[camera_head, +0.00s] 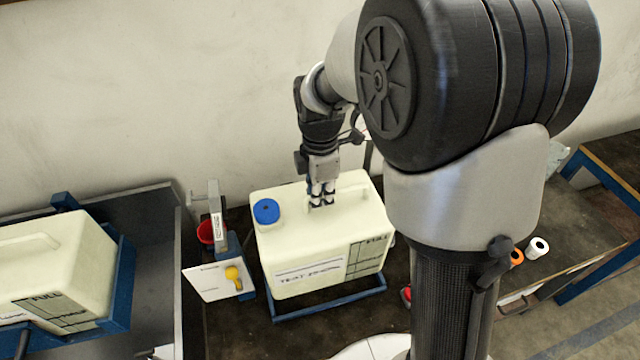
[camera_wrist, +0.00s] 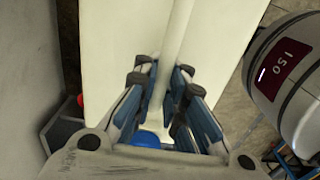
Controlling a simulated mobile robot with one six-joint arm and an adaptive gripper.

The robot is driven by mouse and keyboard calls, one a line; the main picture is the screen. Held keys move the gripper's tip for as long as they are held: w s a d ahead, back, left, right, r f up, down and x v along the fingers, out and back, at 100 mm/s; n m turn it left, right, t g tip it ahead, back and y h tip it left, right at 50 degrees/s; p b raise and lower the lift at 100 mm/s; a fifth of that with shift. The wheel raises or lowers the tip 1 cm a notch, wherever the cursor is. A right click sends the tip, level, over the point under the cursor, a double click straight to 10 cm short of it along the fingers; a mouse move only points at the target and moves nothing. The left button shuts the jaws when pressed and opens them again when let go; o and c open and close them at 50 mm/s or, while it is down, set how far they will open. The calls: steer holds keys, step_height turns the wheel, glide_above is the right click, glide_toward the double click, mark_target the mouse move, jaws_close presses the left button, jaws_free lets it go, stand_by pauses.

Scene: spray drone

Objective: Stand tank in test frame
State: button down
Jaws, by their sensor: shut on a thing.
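A cream tank (camera_head: 310,240) with a blue cap (camera_head: 266,211) and a handwritten label stands upright at the blue test frame (camera_head: 330,305), whose low bars show along its front and right. I cannot tell whether its base rests fully in the frame. My gripper (camera_head: 321,200) comes down from above and is shut on the tank's top handle (camera_head: 350,192). In the wrist view, the fingers (camera_wrist: 165,85) straddle the pale handle (camera_wrist: 178,35), with the blue cap (camera_wrist: 147,139) partly hidden behind the gripper.
Small rolls (camera_head: 538,247) lie at right.

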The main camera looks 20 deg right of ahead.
steer(key=shift+f+b, duration=0.9)
steer(key=shift+f, duration=3.55)
steer(key=shift+f, duration=0.2)
steer(key=c, duration=1.7)
jaws_free()
steer(key=shift+f, duration=0.1)
steer(key=shift+o, duration=0.2)
